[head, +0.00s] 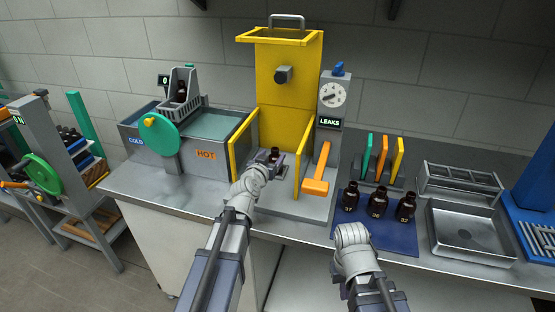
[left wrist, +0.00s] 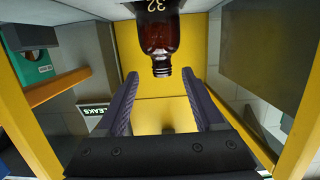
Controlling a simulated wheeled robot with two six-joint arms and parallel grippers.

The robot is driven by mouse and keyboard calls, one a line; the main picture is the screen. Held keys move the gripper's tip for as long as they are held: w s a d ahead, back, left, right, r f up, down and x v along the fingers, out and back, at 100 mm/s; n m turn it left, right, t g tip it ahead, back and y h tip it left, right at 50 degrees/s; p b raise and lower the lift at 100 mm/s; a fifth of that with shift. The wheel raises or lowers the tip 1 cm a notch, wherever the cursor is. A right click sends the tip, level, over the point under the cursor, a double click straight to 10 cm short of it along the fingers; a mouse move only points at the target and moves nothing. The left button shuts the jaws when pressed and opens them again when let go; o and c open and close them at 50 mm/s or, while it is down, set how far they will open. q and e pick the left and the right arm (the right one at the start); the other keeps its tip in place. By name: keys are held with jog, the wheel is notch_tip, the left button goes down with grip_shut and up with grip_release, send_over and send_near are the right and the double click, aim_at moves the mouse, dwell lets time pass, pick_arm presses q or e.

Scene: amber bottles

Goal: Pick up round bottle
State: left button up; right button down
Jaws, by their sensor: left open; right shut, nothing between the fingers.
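A round amber bottle (head: 275,153) stands inside the yellow-walled station, partly hidden by my left gripper (head: 269,158). In the left wrist view, the bottle (left wrist: 160,35) appears upside down, with a white "32" and a dark threaded neck. The left gripper (left wrist: 160,85) is open there, its fingers on either side of the neck end in the picture. I cannot tell whether they touch it. Three more amber bottles (head: 378,202) stand on the blue mat (head: 392,238). My right arm comes in at the bottom right, in front of the mat; its fingers do not show.
The yellow station (head: 290,75) has walls beside the left gripper. An orange lever (head: 318,172) and a LEAKS gauge (head: 333,95) stand to its right. A HOT/COLD bath (head: 205,140) is left. A metal tray (head: 468,232) and coloured-handled rack (head: 383,165) are right.

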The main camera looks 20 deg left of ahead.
pick_arm(q)
jog(key=shift+w+f+b, duration=0.3)
jog(key=shift+w, duration=1)
jog(key=shift+w+f+b, duration=0.3)
jog(key=shift+w, duration=0.95)
jog(key=shift+w+f+b, duration=0.3)
jog(key=shift+w, duration=1)
jog(key=shift+s, duration=0.1)
jog(key=shift+c, duration=0.3)
grip_shut()
